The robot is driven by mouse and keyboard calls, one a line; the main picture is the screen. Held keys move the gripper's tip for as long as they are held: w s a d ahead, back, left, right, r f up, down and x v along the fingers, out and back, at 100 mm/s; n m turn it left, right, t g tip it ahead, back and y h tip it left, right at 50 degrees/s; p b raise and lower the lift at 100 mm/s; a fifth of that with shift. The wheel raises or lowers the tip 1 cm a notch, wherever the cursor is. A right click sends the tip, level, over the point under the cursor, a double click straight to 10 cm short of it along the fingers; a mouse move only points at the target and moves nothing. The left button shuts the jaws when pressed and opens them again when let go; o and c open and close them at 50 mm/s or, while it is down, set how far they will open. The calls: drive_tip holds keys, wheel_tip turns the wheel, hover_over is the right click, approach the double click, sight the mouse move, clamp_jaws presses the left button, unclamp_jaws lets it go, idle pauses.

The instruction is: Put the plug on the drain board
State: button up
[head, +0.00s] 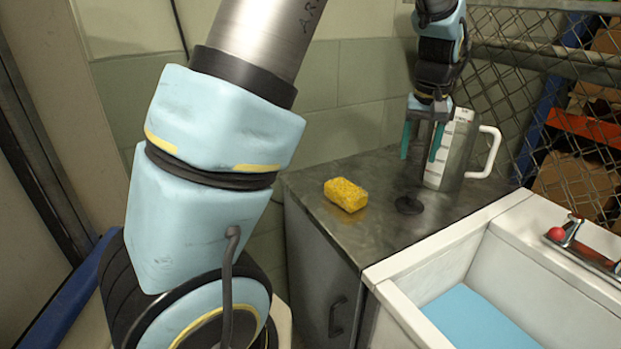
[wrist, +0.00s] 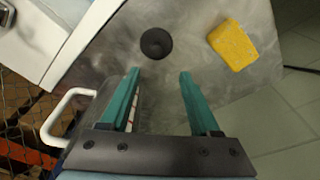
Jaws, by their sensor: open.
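The plug (head: 409,205) is a small black disc on the dark metal counter beside the sink. It also shows in the wrist view (wrist: 156,43), beyond my fingertips. My gripper (head: 422,157) has two green fingers, spread apart with nothing between them. It points down above the counter, a little above and behind the plug, next to the measuring jug (head: 461,150). In the wrist view the gripper (wrist: 160,75) is open and the plug lies ahead of the gap, apart from the fingers. I cannot tell which surface is the drain board.
A yellow sponge (head: 346,194) lies on the counter (head: 375,240), left of the plug. The jug, with a white handle, stands close to my right finger. The white sink (head: 430,262) with blue inside and a red-knobbed tap (head: 565,233) is at the right. A wire fence stands behind.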

drive_tip(key=s+a+f+n, duration=0.1)
drive_tip(key=a+f, duration=0.1)
drive_tip(key=a, duration=1.8)
drive_tip(key=s+a+f+n, duration=0.1)
drive_tip(key=s+a+f, duration=0.1)
drive_tip(key=s+a, duration=0.6)
drive_tip(key=a, duration=0.4)
drive_tip(key=shift+s, duration=0.35)
